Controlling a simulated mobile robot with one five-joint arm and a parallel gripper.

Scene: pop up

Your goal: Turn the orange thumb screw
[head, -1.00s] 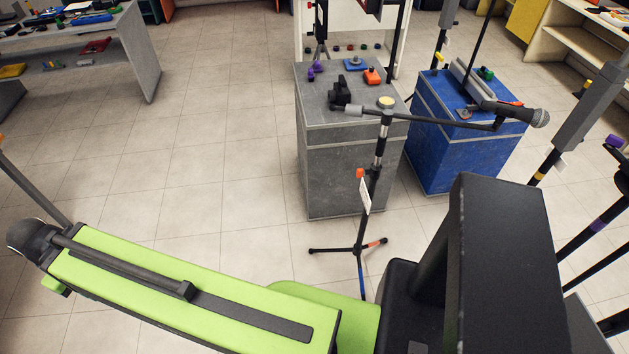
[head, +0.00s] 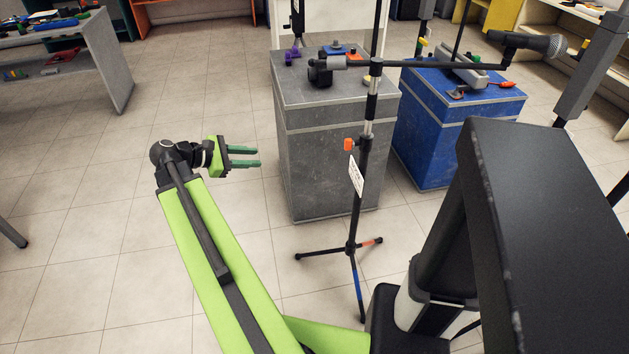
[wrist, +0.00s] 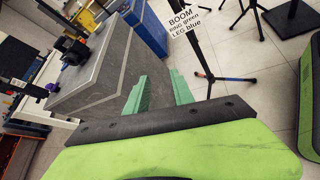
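The orange thumb screw (head: 348,145) sticks out to the left of the upright pole of a microphone stand (head: 368,110), just above a white label (head: 356,176). My gripper (head: 260,157) is left of the stand at about the screw's height in the picture, apart from it. Its two green fingers are spread and hold nothing. I cannot make out the orange screw in the wrist view.
A grey cabinet (head: 320,165) with small items on top stands behind the stand. A blue cabinet (head: 450,130) is to its right. The stand's tripod legs (head: 325,253) spread on the floor. Open tiled floor lies to the left.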

